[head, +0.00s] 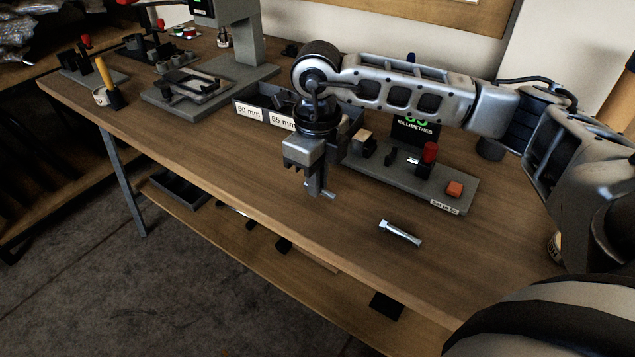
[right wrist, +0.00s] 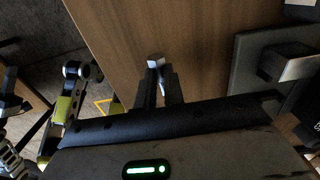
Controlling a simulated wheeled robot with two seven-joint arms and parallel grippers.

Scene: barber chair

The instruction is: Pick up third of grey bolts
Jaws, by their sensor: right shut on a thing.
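My right gripper (head: 318,188) is above the wooden table (head: 230,180), pointing down, and is shut on a grey bolt (head: 329,194). In the right wrist view the gripper (right wrist: 158,88) has its two fingers close together, with the bolt's pale head (right wrist: 155,60) showing at their tips. Much of this bolt is hidden by the fingers. Another grey bolt (head: 402,234) lies on its side on the table, to the right of the gripper and nearer the front edge. My left gripper is not in view.
Behind the gripper stand labelled bins (head: 250,113) reading 50 mm and 65 mm, partly hidden by my arm. A grey measuring base (head: 445,195) with an orange block (head: 455,188) and a millimetre display (head: 416,130) is at right. The front left of the table is clear.

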